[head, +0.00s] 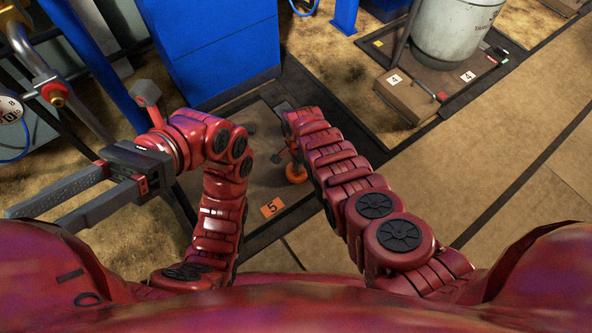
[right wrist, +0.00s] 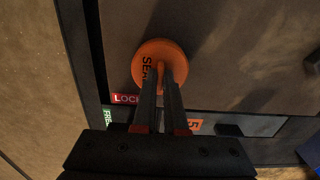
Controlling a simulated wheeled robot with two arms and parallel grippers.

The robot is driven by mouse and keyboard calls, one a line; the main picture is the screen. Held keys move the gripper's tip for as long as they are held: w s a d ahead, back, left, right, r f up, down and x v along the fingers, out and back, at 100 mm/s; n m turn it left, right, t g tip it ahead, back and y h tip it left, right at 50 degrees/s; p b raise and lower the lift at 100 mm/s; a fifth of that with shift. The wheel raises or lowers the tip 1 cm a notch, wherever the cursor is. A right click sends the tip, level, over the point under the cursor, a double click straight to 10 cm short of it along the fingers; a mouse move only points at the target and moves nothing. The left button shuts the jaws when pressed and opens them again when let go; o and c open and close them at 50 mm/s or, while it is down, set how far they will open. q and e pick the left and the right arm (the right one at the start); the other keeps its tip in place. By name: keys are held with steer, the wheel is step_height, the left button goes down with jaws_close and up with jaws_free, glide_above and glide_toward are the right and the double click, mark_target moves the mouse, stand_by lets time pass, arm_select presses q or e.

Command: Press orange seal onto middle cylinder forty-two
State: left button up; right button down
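The orange seal (head: 296,173) is a round disc low over the floor plate marked 5. In the right wrist view the seal (right wrist: 150,50) shows black lettering, partly covered by the fingers. My right gripper (right wrist: 165,80) has its two fingers close together at the seal's centre, with a little orange between the tips; it appears shut on the seal. My left gripper (head: 35,218) is open and empty at the left, its long grey fingers pointing left. A large grey cylinder (head: 450,35) stands at the upper right; I cannot read a forty-two on it.
The floor plate (head: 255,180) has a dark border and an orange number 5 card (head: 272,207). A blue cabinet (head: 220,45) stands behind it. Brown floor at the right (head: 530,150) is clear.

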steer(key=shift+r, duration=0.1)
steer(key=shift+r+p, duration=1.95)
steer(key=shift+p, duration=0.1)
